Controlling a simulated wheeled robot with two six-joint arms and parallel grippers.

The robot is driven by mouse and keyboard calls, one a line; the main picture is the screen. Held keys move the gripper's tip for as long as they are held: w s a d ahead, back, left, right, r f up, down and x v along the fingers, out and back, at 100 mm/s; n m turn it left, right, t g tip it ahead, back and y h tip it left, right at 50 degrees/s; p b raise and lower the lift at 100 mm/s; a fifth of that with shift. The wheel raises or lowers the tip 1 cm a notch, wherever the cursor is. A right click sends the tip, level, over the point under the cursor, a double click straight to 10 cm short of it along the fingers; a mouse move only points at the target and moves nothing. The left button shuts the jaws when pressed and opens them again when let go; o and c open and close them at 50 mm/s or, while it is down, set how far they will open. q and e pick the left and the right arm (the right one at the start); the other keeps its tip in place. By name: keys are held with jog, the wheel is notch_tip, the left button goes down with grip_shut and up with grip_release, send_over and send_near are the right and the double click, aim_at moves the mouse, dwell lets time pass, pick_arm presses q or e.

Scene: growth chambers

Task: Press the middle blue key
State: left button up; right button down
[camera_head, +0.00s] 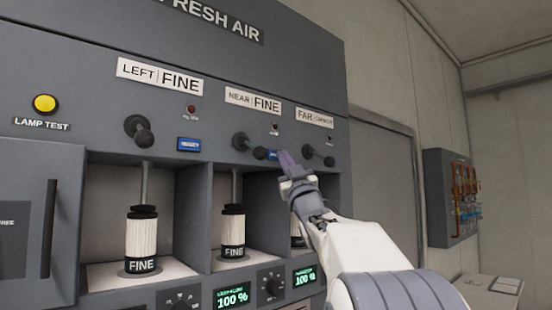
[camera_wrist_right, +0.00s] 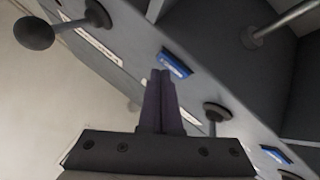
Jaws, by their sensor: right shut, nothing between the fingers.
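The middle blue key (camera_head: 272,155) is set in the grey panel below the "NEAR FINE" label, partly hidden by my right gripper in the head view. In the right wrist view it is a blue rectangle (camera_wrist_right: 176,63) just beyond and slightly right of the fingertips. My right gripper (camera_head: 285,158) is shut and empty, its fingers (camera_wrist_right: 161,74) pointing toward the panel close to that key. I cannot tell whether the tips touch it. The left blue key (camera_head: 189,144) is clear of the gripper and also shows in the wrist view (camera_wrist_right: 276,154). My left gripper is out of view.
Black knobbed levers flank the keys: a left one (camera_head: 138,130), a near one (camera_head: 248,146) and a far one (camera_head: 319,155). The far lever's ball (camera_wrist_right: 34,33) is large in the wrist view. Below are open bays with white "FINE" cylinders (camera_head: 141,238).

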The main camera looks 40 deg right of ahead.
jog(key=shift+s, duration=0.4)
jog(key=shift+s+d+b, duration=0.2)
jog(key=shift+s+b, duration=0.9)
jog(key=shift+s, duration=1.4)
